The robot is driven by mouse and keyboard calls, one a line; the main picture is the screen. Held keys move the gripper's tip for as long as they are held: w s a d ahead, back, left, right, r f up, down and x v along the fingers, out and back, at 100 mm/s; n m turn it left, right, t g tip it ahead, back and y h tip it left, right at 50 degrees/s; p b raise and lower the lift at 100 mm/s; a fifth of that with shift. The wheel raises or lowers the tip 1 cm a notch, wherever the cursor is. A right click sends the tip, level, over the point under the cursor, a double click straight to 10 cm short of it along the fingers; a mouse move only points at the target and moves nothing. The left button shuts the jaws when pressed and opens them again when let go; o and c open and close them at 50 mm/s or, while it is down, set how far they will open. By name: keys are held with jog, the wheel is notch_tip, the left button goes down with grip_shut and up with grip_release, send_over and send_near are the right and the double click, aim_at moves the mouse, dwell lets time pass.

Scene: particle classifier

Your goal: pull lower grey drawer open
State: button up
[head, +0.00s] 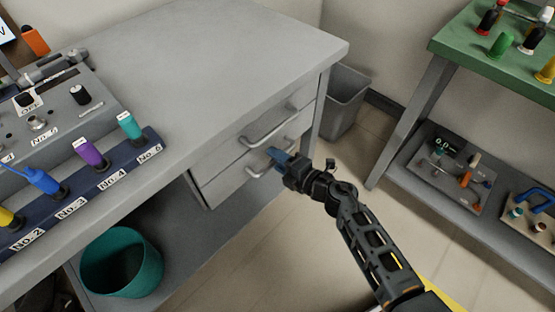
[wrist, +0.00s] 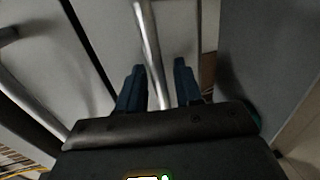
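The lower grey drawer (head: 232,182) is under the grey desk, below the upper drawer (head: 222,157). It looks shut. Its metal bar handle (head: 256,172) is partly hidden by my gripper (head: 272,154), which is at the handle's right part. In the wrist view, a metal handle bar (wrist: 150,40) runs between the two blue fingers of my gripper (wrist: 159,78). The fingers are apart, with a gap on each side of the bar. The upper drawer's handle (head: 268,131) is just above my gripper in the head view.
A teal bin (head: 121,262) stands under the desk at the lower left. A grey bin (head: 347,102) is right of the drawers. A green-topped table (head: 470,55) with a lower shelf is at the right. Floor in front of the drawers is clear.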

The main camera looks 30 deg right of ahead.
grip_shut()
jog(key=shift+s, duration=0.1)
dwell(0.5)
jog(key=f+p+v, duration=0.1)
jog(key=f+v, duration=0.1)
jog(key=v, duration=1)
jog(key=s+f+p+v, duration=0.1)
jog(key=f+p+v, duration=0.1)
jog(key=v, duration=1.1)
jog(key=shift+d+f, duration=0.15)
jog(key=shift+f, duration=0.35)
jog(key=shift+w, duration=0.15)
grip_release()
jog(key=v, duration=0.8)
